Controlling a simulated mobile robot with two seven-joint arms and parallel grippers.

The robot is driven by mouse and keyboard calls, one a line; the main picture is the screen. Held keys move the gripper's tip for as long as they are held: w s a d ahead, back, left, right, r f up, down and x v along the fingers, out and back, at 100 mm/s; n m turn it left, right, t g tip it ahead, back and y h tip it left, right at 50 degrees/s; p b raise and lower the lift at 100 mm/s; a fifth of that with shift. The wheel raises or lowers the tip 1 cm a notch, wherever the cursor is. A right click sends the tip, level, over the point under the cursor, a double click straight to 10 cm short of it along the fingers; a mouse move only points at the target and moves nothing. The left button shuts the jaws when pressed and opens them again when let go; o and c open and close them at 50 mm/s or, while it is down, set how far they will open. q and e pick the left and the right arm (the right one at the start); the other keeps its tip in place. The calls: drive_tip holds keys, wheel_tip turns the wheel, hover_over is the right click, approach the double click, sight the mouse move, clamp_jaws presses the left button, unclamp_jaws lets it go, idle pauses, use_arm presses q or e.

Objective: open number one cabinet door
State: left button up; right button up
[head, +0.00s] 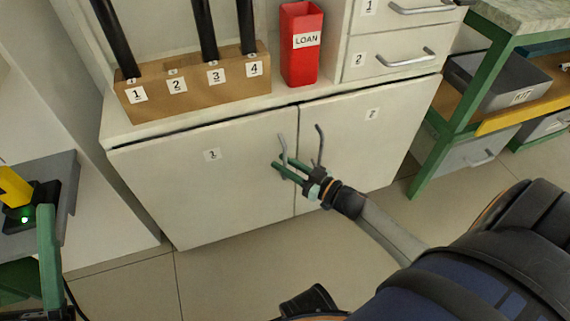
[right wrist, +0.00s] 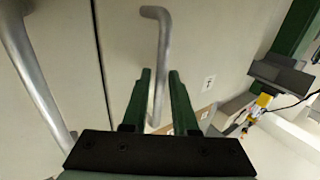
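The number one cabinet door (head: 200,190) is the left door of the low white cabinet, marked with a label 1 (head: 212,155). It looks closed. Its grey bar handle (head: 283,145) stands near the door's right edge. My right gripper (head: 279,160) is at the lower part of this handle. In the right wrist view the handle (right wrist: 163,45) passes between the two green fingers of the gripper (right wrist: 160,72), which are apart with small gaps beside the bar. My left gripper is not in view.
Door two (head: 365,150) and its handle (head: 319,145) are close on the right. Above stand a wooden rack (head: 200,100) with black rods and a red LOAN bin (head: 302,60). A green-framed bench (head: 450,150) is at right. The floor in front is clear.

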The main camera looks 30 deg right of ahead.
drive_tip(key=shift+c, duration=0.4)
clamp_jaws()
idle(0.9)
